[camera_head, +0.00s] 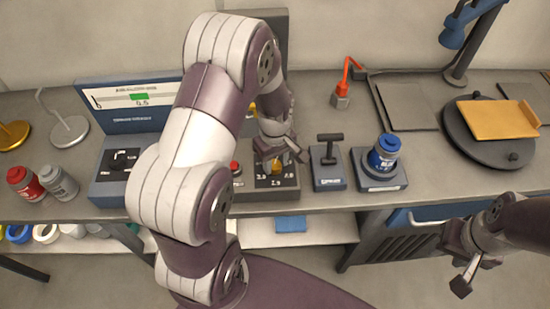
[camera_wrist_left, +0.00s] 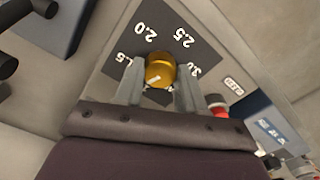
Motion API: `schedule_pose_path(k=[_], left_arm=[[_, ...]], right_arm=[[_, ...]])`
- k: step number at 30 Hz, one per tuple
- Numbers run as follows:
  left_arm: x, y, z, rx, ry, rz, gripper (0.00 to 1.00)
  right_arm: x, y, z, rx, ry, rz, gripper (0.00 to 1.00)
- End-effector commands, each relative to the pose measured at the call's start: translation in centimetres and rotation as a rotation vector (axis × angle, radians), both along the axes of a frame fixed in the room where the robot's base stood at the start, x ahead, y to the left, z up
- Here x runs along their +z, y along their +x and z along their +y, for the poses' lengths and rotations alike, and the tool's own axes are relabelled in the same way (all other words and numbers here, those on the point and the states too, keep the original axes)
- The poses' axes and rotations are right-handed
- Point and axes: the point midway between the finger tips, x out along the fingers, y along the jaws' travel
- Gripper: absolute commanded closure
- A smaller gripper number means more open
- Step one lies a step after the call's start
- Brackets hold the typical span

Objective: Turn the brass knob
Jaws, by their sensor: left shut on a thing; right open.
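The brass knob (camera_wrist_left: 160,72) sits on a dark dial plate (camera_wrist_left: 178,38) marked with numbers such as 2.0, 2.5 and 3.0. A pale pointer line shows on the knob's face. My left gripper (camera_wrist_left: 158,86) has one finger on each side of the knob and is shut on it. In the head view my left gripper (camera_head: 279,160) is at the front of the dial unit, and a bit of the knob (camera_head: 277,166) shows below it. My right gripper (camera_head: 466,270) is open and empty, off the bench front at the lower right.
A red button (camera_head: 235,168) is just left of the dial. A lever box (camera_head: 328,168) and a blue jar (camera_head: 385,153) on a stand are to its right. A gauge panel (camera_head: 130,102) stands behind left. Red and grey jars (camera_head: 58,182) stand at the left.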

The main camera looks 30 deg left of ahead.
Motion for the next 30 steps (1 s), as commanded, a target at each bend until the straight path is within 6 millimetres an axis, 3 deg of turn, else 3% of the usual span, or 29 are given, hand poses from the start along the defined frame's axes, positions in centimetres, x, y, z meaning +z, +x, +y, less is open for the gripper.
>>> schedule_pose_path(k=[15, 30], left_arm=[[0.2, 0.1, 0.0, -0.467, 0.001, -0.002, 0.92], [0.2, 0.2, 0.0, -0.720, 0.002, -0.005, 0.92]], right_arm=[[1.6, 0.0, 0.0, 0.000, 0.000, 0.000, 0.57], [2.2, 0.0, 0.0, 0.000, 0.000, 0.000, 0.57]])
